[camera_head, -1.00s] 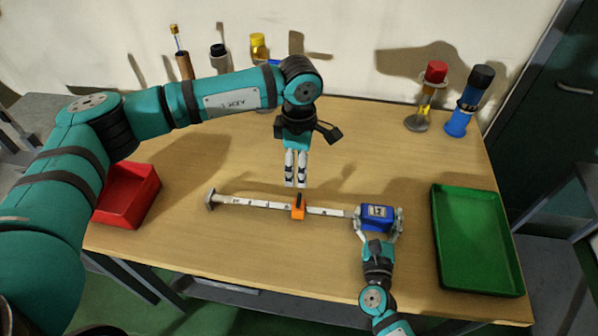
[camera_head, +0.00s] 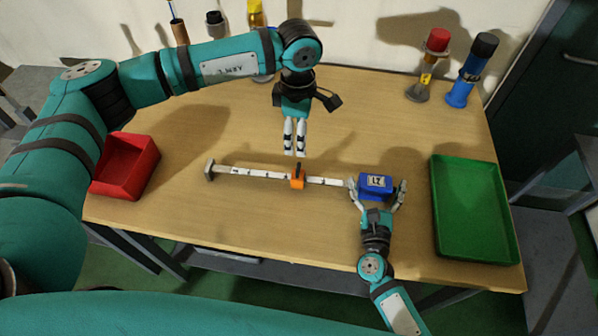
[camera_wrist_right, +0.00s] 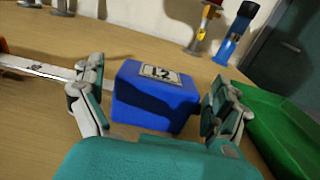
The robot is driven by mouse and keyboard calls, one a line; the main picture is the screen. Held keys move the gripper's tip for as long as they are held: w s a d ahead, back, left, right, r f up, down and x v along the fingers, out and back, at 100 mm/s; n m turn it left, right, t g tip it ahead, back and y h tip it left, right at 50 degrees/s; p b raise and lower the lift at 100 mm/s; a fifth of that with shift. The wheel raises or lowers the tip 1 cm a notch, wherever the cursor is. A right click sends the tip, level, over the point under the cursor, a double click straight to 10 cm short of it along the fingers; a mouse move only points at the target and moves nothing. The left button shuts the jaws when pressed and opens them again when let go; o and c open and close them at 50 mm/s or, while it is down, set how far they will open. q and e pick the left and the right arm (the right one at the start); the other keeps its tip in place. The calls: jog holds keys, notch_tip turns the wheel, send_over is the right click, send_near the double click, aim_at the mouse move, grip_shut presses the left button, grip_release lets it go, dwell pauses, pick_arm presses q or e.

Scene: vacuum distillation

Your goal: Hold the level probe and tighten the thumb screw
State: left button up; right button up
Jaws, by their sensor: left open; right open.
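The level probe lies across the table, with a white marked rod (camera_head: 260,174) and a blue block (camera_head: 376,187) with a label at its right end. An orange slider (camera_head: 298,180) with a dark screw on top sits on the rod. My left gripper (camera_head: 295,152) points down just behind and above the slider, apart from it; its fingers are close together with a narrow gap. My right gripper (camera_head: 378,193) is open, with a finger on either side of the blue block. In the right wrist view, gaps show between the block (camera_wrist_right: 155,100) and both fingers.
A red bin (camera_head: 125,166) stands at the left table edge and a green tray (camera_head: 437,212) at the right. Several bottles and holders stand along the back, including a red-capped one (camera_head: 430,65) and a blue one (camera_head: 470,72). The middle of the table is mostly clear.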

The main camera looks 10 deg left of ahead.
jog(key=s, duration=0.8)
jog(key=s+d, duration=0.1)
jog(key=s, duration=0.3)
dwell(0.3)
